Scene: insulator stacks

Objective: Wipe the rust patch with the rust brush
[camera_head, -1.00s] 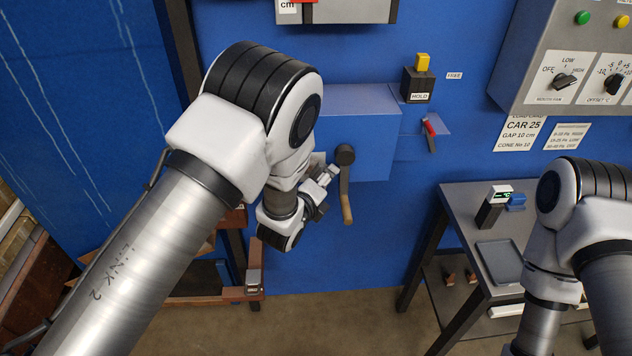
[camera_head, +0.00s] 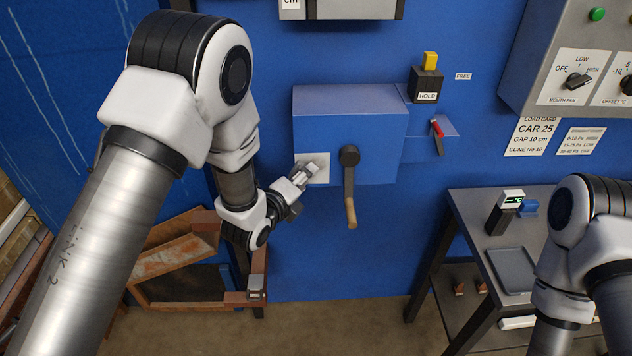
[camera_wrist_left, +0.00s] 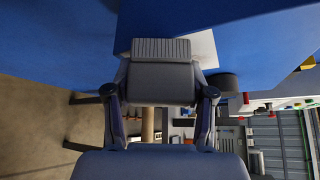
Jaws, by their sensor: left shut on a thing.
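My left gripper (camera_head: 296,184) is at the lower left of a pale square plate (camera_head: 322,160) on the front of the blue box. It is shut on a small light-grey block, which I take to be the rust brush (camera_head: 311,168). In the left wrist view the brush (camera_wrist_left: 160,48) has a ridged grey end in front of the fingers, overlapping the pale plate (camera_wrist_left: 203,45). I cannot tell whether it touches. The brush hides part of the plate, and I cannot make out a rust patch on it. My right gripper is out of view.
A crank (camera_head: 349,185) with a wooden handle hangs from the blue box (camera_head: 375,115), just right of the plate. A rusty frame (camera_head: 175,245) stands below left. A grey table (camera_head: 470,210) with a tray (camera_head: 512,268) is at right.

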